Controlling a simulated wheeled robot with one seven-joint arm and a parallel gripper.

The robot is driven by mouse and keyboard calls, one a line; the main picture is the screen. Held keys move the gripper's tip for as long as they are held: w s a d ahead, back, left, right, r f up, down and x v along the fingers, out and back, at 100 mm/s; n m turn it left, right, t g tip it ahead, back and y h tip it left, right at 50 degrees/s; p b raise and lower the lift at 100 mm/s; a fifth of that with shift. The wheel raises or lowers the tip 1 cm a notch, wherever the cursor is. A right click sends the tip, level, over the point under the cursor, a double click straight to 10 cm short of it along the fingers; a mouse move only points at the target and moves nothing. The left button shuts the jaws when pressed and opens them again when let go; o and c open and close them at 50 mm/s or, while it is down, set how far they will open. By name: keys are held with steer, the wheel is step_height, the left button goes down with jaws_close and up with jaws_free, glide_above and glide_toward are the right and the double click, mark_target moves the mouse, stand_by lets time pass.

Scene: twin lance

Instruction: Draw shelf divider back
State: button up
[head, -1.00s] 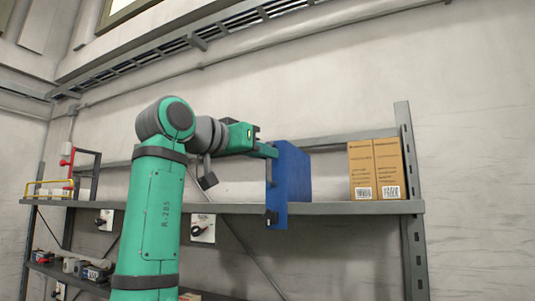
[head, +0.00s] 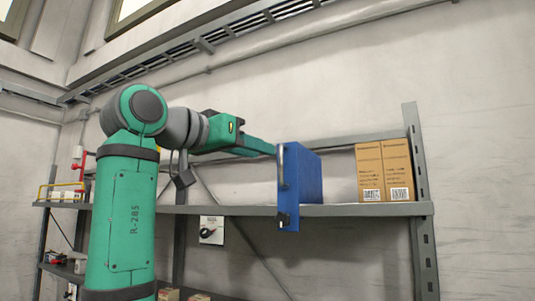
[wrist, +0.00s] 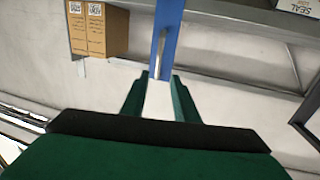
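The blue shelf divider (head: 308,178) stands upright on the upper shelf, its narrow front face turned towards my arm. A silver bar handle (head: 282,166) runs up that face, and a dark latch-like part sits low on it. My gripper (head: 274,150) is at the upper part of the handle, left of the divider. In the wrist view the divider (wrist: 170,22) is at top centre, with the handle (wrist: 158,55) in front of it. The two green fingers (wrist: 160,76) are apart, and the handle's end shows between their tips. I cannot tell whether they touch it.
Two brown boxes (head: 384,172) stand right of the divider on the upper shelf (head: 365,210), near the grey upright (head: 418,190). A gap separates them from the divider. A tag (head: 211,230) with a black part hangs below the shelf edge.

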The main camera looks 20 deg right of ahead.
steer(key=v, duration=0.4)
steer(key=shift+s, duration=0.2)
